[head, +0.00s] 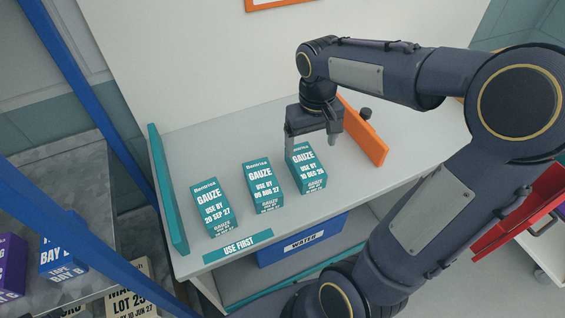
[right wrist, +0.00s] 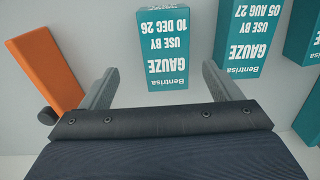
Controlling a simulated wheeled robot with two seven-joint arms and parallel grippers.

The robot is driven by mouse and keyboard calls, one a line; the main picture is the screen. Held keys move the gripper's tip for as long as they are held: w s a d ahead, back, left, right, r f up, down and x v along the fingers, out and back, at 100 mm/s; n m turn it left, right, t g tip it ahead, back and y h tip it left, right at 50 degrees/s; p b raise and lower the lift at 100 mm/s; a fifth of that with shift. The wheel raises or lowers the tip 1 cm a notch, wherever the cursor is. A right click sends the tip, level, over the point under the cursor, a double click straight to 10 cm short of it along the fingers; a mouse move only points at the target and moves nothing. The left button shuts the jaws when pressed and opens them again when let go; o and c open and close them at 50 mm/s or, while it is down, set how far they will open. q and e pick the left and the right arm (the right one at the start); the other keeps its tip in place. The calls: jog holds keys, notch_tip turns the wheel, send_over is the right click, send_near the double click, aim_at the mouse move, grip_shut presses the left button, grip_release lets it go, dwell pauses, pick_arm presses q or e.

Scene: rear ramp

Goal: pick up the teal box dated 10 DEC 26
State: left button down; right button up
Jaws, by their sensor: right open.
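Three teal gauze boxes stand in a row on the grey shelf (head: 226,138). The box marked 10 DEC 26 (head: 308,172) is the rightmost in the head view. The middle box (head: 263,185) carries a 2027 August date, and the left box (head: 211,207) reads 20 SEP 27. My right gripper (head: 314,150) is open just behind and above the 10 DEC 26 box. In the right wrist view the 10 DEC 26 box (right wrist: 163,48) lies ahead, between the lines of the two open fingers (right wrist: 158,88), apart from them. My left gripper is not in view.
An orange divider (head: 363,130) with a dark knob stands right of the gripper. A teal divider (head: 168,190) closes the shelf's left end. A USE FIRST label (head: 238,246) is on the front edge. A blue WATER bin (head: 303,241) sits below. A blue post (head: 100,90) rises at left.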

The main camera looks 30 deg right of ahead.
aim_at(306, 161)
jog(key=shift+w+a+f, duration=0.1)
jog(key=shift+f, duration=0.15)
jog(key=f, duration=0.7)
jog(key=shift+w+a+f, duration=0.15)
jog(key=shift+a+f, duration=0.05)
jog(key=shift+a, duration=0.05)
jog(key=c, duration=1.2)
